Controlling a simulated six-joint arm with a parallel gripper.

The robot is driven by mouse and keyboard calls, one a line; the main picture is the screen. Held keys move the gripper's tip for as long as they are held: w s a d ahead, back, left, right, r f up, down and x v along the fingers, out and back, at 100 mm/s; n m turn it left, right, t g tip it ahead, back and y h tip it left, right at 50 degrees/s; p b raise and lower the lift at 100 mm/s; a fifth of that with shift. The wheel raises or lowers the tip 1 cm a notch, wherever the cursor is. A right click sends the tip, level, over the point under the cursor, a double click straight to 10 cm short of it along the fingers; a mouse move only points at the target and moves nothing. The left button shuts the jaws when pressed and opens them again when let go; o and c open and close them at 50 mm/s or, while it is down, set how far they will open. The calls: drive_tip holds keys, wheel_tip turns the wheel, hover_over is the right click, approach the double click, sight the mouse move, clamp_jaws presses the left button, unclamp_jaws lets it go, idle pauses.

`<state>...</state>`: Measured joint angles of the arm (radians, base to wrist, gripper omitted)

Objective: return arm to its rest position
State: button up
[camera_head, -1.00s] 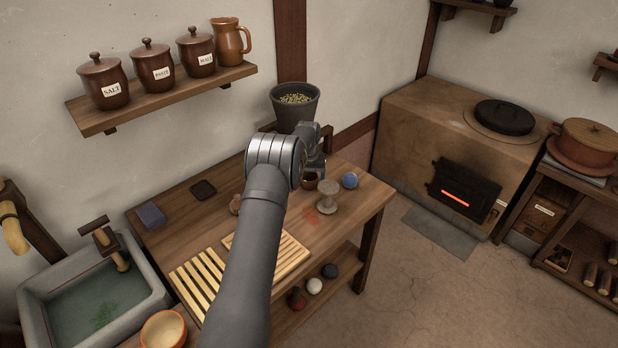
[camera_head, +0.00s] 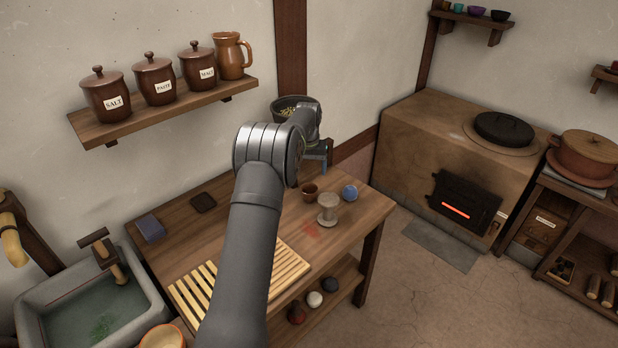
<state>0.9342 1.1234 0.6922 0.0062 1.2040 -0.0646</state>
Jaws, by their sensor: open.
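My arm reaches up from the bottom of the head view over the wooden table (camera_head: 352,222). My gripper (camera_head: 317,165) is above the back right part of the table, pointing down. It is open, and I see nothing held in it. A small brown cup (camera_head: 309,192), a pale spool-shaped stand (camera_head: 327,209) and a blue round item (camera_head: 350,192) stand on the table below and to the right of it. The arm partly hides the grain-filled hopper (camera_head: 284,104) behind the gripper.
A wall shelf (camera_head: 165,112) with labelled jars and a jug is at upper left. A stone sink (camera_head: 150,290) is at lower left, a slatted rack (camera_head: 290,268) on the table front. A stove (camera_head: 405,150) with a glowing opening stands at right.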

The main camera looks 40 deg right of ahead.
sight(309, 189)
drive_tip(key=shift+r, duration=0.45)
drive_tip(key=shift+f, duration=0.1)
drive_tip(key=f, duration=0.7)
drive_tip(key=w+d+f, duration=0.1)
drive_tip(key=f, duration=0.3)
drive_tip(key=shift+f, duration=0.35)
drive_tip(key=shift+s+r, duration=0.1)
drive_tip(key=shift+r, duration=1.75)
drive_tip(key=shift+f, duration=0.1)
